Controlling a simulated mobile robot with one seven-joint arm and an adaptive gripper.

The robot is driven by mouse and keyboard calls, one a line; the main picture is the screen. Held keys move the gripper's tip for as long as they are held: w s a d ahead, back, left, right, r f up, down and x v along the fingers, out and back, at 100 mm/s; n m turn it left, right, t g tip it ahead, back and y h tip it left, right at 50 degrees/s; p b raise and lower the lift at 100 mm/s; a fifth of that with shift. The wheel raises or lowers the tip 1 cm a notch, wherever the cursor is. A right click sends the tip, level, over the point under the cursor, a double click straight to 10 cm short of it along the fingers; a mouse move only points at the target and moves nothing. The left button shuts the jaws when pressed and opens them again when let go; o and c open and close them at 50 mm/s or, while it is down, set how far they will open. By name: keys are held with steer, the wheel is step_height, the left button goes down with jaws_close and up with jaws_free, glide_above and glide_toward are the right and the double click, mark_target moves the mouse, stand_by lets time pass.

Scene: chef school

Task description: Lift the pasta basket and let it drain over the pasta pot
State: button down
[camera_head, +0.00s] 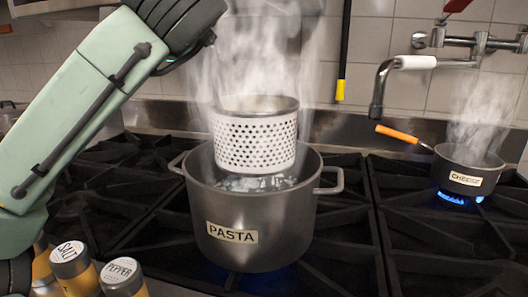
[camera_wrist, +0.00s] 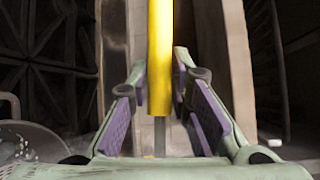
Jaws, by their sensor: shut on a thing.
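The pasta basket (camera_head: 255,140), white and perforated with a dark rim, is upright above the water in the grey pot labelled PASTA (camera_head: 215,250). Its base is near rim height; a gap above the water shows. Steam hides what is above the basket. In the wrist view, a yellow handle (camera_wrist: 160,50) with a grey rod below it runs between the purple-padded fingers of my gripper (camera_wrist: 160,95), which is shut on it. The handle's join to the basket is hidden. A perforated rim (camera_wrist: 35,135) shows at lower left there.
A small steaming pot labelled CHEESE (camera_head: 470,165) sits over a blue flame at right, its orange handle (camera_head: 400,137) pointing left. A tap (camera_head: 415,62) overhangs the right side. SALT (camera_head: 70,265) and PEPPER (camera_head: 122,278) shakers stand at front left. A yellow-tipped rod (camera_head: 341,90) hangs behind.

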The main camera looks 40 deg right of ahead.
stand_by(0.3)
step_height(320, 180, up, 4)
steer(key=p, duration=0.3)
steer(key=shift+p, duration=0.3)
steer(key=shift+f, duration=0.2)
